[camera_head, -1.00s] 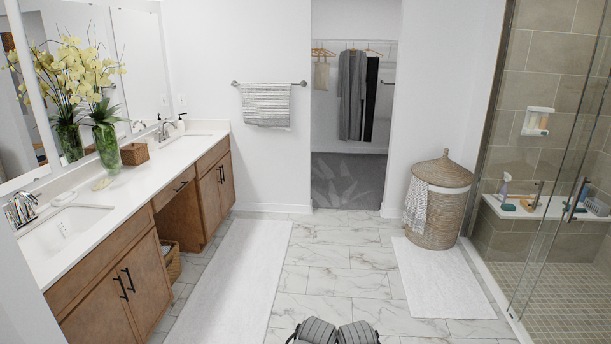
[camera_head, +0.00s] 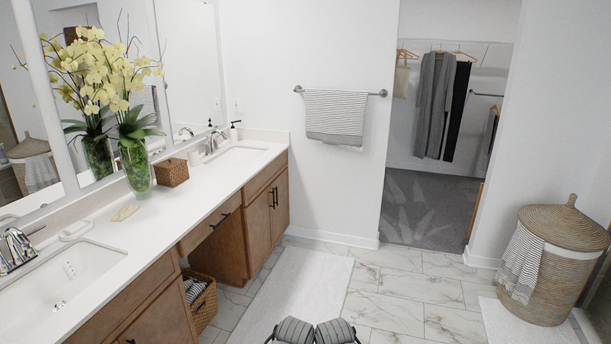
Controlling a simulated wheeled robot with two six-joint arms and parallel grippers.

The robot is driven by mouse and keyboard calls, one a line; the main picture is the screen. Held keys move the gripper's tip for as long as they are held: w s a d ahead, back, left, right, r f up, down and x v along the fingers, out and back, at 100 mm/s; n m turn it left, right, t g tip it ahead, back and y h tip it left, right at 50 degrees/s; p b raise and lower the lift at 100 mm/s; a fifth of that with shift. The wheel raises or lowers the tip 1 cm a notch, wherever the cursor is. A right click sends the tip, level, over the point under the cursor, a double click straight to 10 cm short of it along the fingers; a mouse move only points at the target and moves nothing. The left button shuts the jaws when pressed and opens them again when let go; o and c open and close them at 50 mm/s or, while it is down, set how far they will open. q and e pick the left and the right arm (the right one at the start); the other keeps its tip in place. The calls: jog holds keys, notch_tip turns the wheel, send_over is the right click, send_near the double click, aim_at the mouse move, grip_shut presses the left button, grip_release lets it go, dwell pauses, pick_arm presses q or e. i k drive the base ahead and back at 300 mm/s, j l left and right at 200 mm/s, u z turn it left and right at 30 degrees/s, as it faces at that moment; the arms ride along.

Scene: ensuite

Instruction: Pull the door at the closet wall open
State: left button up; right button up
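The closet opening shows right of centre, a doorway in the white wall with a grey carpeted floor (camera_head: 420,205) behind it. No door panel or handle can be made out in the opening. A thin brown wooden edge (camera_head: 475,208) shows low at its right side; I cannot tell whether it belongs to a door. Two grey ribbed parts of my own body show at the bottom edge.
A vanity (camera_head: 215,185) with sinks runs along the left. A wicker hamper (camera_head: 560,265) stands at the right, near the opening. A white rug (camera_head: 300,290) lies on the marble floor ahead. A towel (camera_head: 334,117) hangs left of the opening. Clothes (camera_head: 434,105) hang inside the closet.

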aim_at(280, 185)
jog(key=i, duration=0.95)
jog(key=i+z, duration=0.1)
jog(key=i, duration=0.8)
jog(key=i+j, duration=0.15)
jog(key=i, duration=0.8)
jog(key=i+j, duration=0.1)
jog(key=i, duration=0.85)
jog(key=i+z, duration=0.3)
jog(key=i, duration=0.2)
jog(key=j, duration=0.05)
